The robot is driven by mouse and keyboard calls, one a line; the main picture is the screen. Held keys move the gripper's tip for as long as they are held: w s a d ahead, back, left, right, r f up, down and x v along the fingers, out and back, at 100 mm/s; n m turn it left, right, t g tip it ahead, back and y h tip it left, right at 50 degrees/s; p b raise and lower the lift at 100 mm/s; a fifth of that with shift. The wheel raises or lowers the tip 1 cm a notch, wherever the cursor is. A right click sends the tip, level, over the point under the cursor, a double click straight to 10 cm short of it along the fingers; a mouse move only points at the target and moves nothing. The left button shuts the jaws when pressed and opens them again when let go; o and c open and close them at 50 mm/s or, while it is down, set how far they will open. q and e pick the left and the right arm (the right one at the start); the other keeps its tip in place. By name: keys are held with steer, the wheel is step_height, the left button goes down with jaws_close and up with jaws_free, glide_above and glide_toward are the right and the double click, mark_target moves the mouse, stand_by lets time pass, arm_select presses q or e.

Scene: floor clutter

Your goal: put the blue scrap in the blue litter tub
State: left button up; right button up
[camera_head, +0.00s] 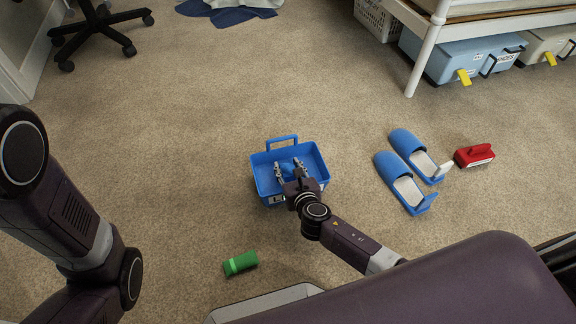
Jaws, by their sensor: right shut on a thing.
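The blue litter tub (262,179) stands on the carpet at the middle of the head view, with its handle at the far side. My right gripper (288,165) is over the tub, with its fingers pointing into it. It is shut on the blue scrap (287,173), a small blue piece between the fingers, mostly hidden and close in colour to the tub. I cannot tell whether the scrap touches the tub's floor. My left arm shows at the left edge; its gripper is out of view.
A green block (240,263) lies on the carpet nearer me. Blue slippers (401,183) and a red brush-like thing (474,155) lie to the right. Storage boxes (461,55) are under the bed, a wheeled chair base (99,28) at top left. The carpet left of the tub is clear.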

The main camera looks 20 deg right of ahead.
mark_target(291, 174)
steer(key=shift+f, duration=0.15)
steer(key=o, duration=0.8)
steer(key=shift+c, duration=0.2)
steer(key=shift+s, duration=0.2)
steer(key=shift+v, duration=3.6)
